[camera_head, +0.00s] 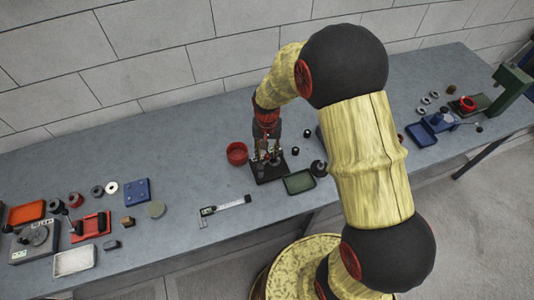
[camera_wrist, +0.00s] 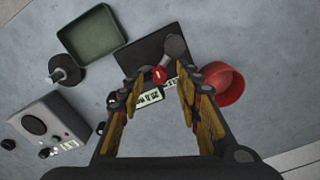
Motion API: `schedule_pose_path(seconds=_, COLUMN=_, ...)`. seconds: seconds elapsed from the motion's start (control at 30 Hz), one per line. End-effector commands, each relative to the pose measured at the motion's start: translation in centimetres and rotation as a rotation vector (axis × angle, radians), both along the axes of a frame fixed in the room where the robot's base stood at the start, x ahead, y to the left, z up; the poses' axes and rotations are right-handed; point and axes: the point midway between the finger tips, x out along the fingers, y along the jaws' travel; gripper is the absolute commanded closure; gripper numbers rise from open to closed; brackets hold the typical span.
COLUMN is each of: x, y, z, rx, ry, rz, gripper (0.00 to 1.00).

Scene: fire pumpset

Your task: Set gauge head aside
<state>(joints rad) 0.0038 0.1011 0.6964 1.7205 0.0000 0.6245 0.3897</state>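The gauge head, with a pale digital display (camera_wrist: 150,97) and a red part (camera_wrist: 159,74), shows between my fingers in the wrist view. It is beside a dark square stand base (camera_wrist: 150,48), which also shows in the head view (camera_head: 270,171). A grey rounded part (camera_wrist: 175,47) rises by the base. My gripper (camera_wrist: 160,90) has its fingers apart, one on each side of the gauge head. I see no clear grip on it, and the fingers hide part of it. In the head view my gripper (camera_head: 267,148) points down over the stand.
A red bowl (camera_wrist: 225,85) stands close to my right finger in the wrist view. A green tray (camera_wrist: 91,35), a black knobbed part (camera_wrist: 65,72) and a grey box with dials (camera_wrist: 45,130) lie left. The grey bench (camera_head: 180,175) has free room around the caliper (camera_head: 225,206).

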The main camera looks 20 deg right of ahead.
Motion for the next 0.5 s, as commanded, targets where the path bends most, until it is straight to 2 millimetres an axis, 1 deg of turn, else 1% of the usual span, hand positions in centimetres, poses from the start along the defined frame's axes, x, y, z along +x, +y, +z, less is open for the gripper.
schedule_pose_path(seconds=0.03, x=0.02, y=0.00, z=-0.40, rx=0.000, ry=0.000, rz=0.000, gripper=0.66)
schedule_pose_path(seconds=0.13, x=0.03, y=0.00, z=-0.78, rx=0.000, ry=-0.001, rz=0.000, gripper=0.66)
schedule_pose_path(seconds=0.37, x=0.03, y=0.00, z=-0.85, rx=0.000, ry=-0.001, rz=0.000, gripper=0.66)
schedule_pose_path(seconds=0.4, x=0.03, y=0.00, z=-0.85, rx=0.000, ry=-0.001, rz=0.001, gripper=0.66)
schedule_pose_path(seconds=0.5, x=0.03, y=0.00, z=-0.84, rx=0.000, ry=-0.001, rz=0.001, gripper=0.72)
